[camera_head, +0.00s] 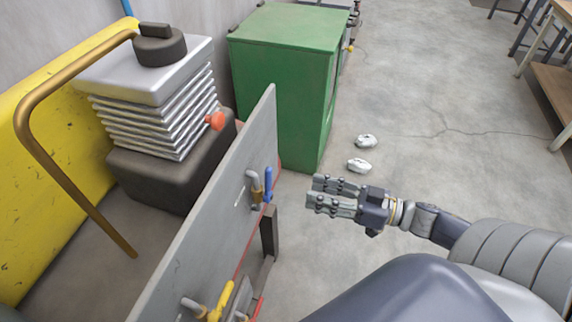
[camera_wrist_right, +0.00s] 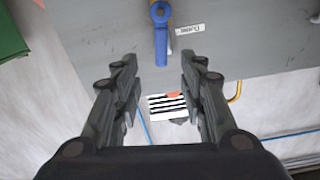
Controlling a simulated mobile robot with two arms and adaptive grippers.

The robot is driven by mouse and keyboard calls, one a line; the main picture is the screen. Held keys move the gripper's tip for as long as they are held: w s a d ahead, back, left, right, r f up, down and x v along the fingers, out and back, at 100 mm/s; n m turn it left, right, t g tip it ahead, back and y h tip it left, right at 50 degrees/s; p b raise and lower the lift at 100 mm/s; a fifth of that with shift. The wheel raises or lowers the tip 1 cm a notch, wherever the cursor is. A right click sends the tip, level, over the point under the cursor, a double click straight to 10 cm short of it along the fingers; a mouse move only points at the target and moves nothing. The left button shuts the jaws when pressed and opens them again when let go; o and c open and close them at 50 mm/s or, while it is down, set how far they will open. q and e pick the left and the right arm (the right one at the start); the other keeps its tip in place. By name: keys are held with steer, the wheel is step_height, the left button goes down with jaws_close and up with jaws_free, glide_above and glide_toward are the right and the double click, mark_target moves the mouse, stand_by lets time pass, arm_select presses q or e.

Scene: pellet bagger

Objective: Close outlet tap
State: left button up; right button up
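A tap with a blue lever handle (camera_head: 268,186) sits on the grey panel (camera_head: 222,215); its lever stands about upright in the head view. A second tap with a yellow lever handle (camera_head: 221,301) is lower on the same panel. My right gripper (camera_head: 313,193) is open and empty, to the right of the blue handle and apart from it. In the right wrist view the blue handle (camera_wrist_right: 161,38) shows ahead of the open fingers, with a small white label (camera_wrist_right: 190,29) beside it; I cannot read the label surely. My left gripper is not in view.
A green cabinet (camera_head: 285,70) stands behind the panel. To the left are a ribbed metal unit (camera_head: 155,110), a bent brown pipe (camera_head: 60,165) and a yellow wall-like body (camera_head: 50,110). Two small white objects (camera_head: 359,165) lie on the floor. The floor at right is largely clear.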

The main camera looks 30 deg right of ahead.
mark_target(268, 184)
steer(key=x, duration=1)
steer(key=shift+w+a, duration=0.2)
steer(key=shift+r, duration=0.1)
jaws_close()
